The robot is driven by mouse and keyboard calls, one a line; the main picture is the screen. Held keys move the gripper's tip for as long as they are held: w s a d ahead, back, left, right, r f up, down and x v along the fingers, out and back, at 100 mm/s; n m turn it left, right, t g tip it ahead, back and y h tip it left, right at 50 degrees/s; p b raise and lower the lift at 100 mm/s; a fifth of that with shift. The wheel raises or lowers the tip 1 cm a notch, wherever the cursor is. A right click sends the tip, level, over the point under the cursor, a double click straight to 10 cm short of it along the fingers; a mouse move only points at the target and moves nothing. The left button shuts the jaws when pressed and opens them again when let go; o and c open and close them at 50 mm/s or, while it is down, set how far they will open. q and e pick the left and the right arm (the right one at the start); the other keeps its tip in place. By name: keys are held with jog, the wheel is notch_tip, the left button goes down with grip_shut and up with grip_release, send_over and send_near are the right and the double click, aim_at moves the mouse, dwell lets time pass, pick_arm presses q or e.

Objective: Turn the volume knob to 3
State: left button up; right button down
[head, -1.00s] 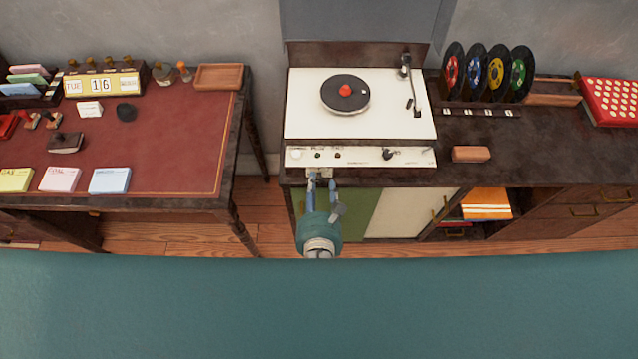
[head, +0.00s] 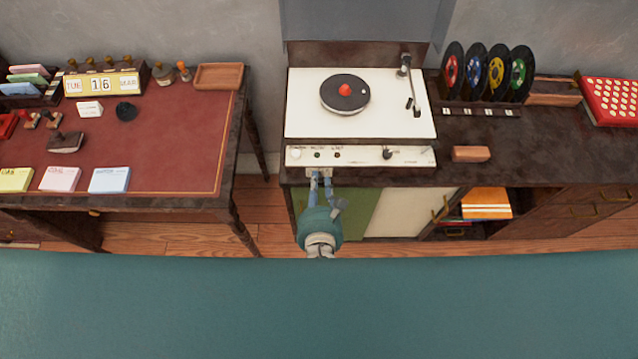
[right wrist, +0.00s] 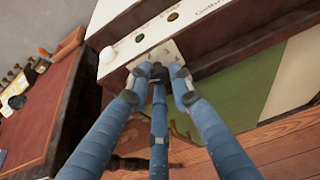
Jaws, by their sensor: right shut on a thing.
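The white record player (head: 430,110) stands on the dark cabinet, with a pale control strip (head: 360,155) along its front. My right gripper (head: 319,178) is at the front left of the cabinet, just below that strip. In the right wrist view its blue fingers (right wrist: 160,78) are shut on a small dark knob (right wrist: 158,69) on a pale plate (right wrist: 172,50). The plate also shows in the head view (head: 313,172). The fingers cover most of the knob, so its pointer and setting cannot be read. My left gripper is not in view.
A wooden block (head: 471,154) and coloured records (head: 497,75) are to the right. A red-topped desk (head: 170,150) stands left, across a gap of floor.

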jog(key=shift+d+f+m+y, duration=0.2)
jog(key=shift+m+y, duration=0.2)
jog(key=shift+m, duration=0.2)
jog(key=shift+s+f+m+y+b, duration=0.1)
jog(key=shift+m+y+b, duration=0.2)
jog(key=shift+m+b, duration=0.3)
jog(key=shift+m+y+b, duration=0.9)
jog(key=shift+m+b, duration=0.2)
jog(key=shift+b, duration=0.5)
jog(key=c, duration=1.6)
grip_release()
jog(key=shift+o, duration=0.2)
